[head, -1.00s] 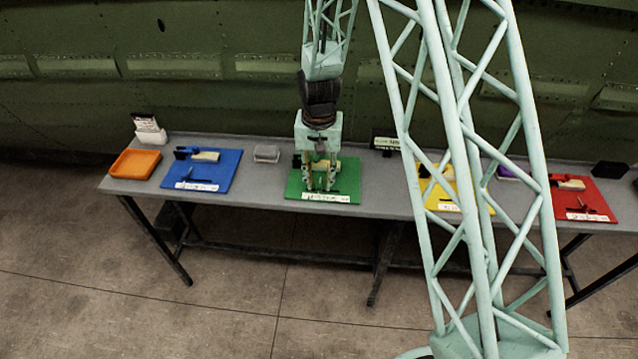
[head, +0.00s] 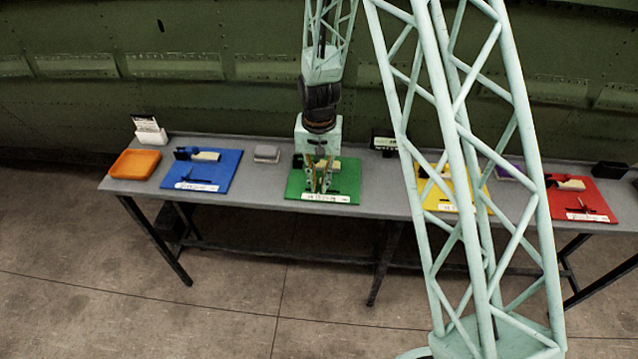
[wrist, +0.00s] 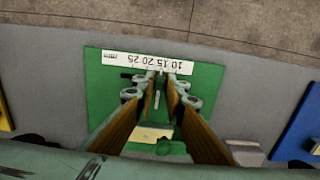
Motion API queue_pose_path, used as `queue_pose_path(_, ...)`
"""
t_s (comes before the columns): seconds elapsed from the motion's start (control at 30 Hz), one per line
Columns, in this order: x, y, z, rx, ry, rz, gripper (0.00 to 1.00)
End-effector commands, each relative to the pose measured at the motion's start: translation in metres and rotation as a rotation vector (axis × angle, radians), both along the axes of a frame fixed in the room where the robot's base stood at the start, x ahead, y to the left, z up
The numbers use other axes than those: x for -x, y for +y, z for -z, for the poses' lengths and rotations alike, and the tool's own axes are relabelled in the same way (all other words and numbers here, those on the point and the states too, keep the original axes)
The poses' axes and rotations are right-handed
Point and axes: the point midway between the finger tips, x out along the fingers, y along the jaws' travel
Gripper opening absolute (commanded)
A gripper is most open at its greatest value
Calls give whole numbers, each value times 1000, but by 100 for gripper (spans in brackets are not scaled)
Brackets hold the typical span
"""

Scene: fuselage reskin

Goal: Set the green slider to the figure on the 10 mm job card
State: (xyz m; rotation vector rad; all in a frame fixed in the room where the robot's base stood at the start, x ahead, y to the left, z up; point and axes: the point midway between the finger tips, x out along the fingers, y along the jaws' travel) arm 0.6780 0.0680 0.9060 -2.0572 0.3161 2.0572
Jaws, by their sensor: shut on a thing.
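The green board (head: 295,188) lies on the bench in the head view, with a white number strip (head: 325,198) along its front edge. The board also fills the middle of the wrist view (wrist: 205,85), where the strip (wrist: 120,58) appears upside down with several figures, from 10 to 25. My gripper (head: 320,189) points down over the board, its fingertips (wrist: 160,76) close together just behind the strip. It is shut on the green slider, which the fingertips mostly hide. The slider's exact setting cannot be read. No card's figure is legible.
A blue board (head: 225,163) and an orange tray (head: 135,164) lie to the left, with a white card stand (head: 149,132) behind. A grey block (head: 267,153) is beside the green board. Yellow (head: 436,204) and red (head: 598,200) boards lie right, the yellow partly behind my arm.

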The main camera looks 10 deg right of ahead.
Motion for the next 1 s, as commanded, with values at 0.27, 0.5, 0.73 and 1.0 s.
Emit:
queue_pose_path(0.27, -5, 17, 1, 0, 0, -2, 0)
queue_pose_path(0.5, -9, 28, 0, -1, -1, 0, 0)
queue_pose_path(0.73, -9, 28, 0, 0, -2, 0, 14)
queue_pose_path(1.0, -9, 27, 0, -1, -1, 0, 25)
